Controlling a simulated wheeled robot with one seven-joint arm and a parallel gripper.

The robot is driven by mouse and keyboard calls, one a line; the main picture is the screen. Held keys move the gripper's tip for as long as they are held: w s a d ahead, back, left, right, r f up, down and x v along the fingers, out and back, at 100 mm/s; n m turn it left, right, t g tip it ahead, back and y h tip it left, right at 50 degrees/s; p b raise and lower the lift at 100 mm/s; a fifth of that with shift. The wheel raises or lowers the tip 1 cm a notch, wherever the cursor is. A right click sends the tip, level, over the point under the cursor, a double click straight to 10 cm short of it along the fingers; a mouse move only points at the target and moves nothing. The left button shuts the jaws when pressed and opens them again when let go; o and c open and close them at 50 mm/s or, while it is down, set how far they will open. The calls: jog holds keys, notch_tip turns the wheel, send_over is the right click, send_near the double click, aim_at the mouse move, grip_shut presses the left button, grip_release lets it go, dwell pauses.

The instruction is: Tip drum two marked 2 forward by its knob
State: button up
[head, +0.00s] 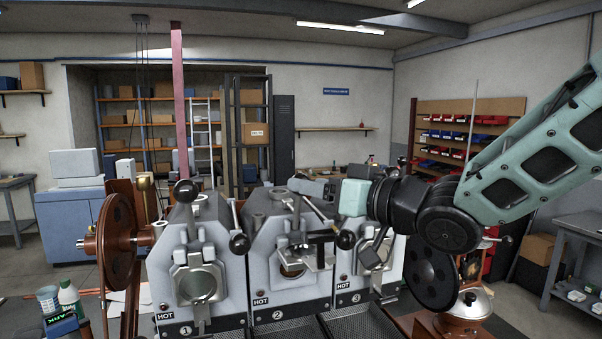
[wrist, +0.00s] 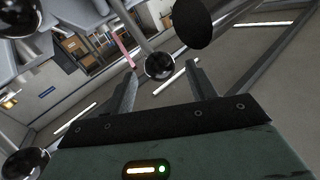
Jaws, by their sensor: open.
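Drum two (head: 288,269) is the middle grey unit, marked 2, with its front opening facing me. My gripper (head: 302,184) reaches in from the right over its top in the head view, with its mint body over the side toward drum three. In the wrist view my gripper (wrist: 162,80) is open, with one finger on each side of a shiny black ball knob (wrist: 160,66) on a metal rod. The knob is at the fingertips; contact is unclear. The gripper crowds this spot in the head view. A lever ball (head: 346,239) hangs at drum two's right.
Drum one (head: 226,283) stands left with a black ball (head: 186,191) on top and a lever ball (head: 239,243) beside it. Drum three (head: 352,286) is right, under my arm.

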jog(key=shift+p+x, duration=0.45)
jog(key=shift+x, duration=1.3)
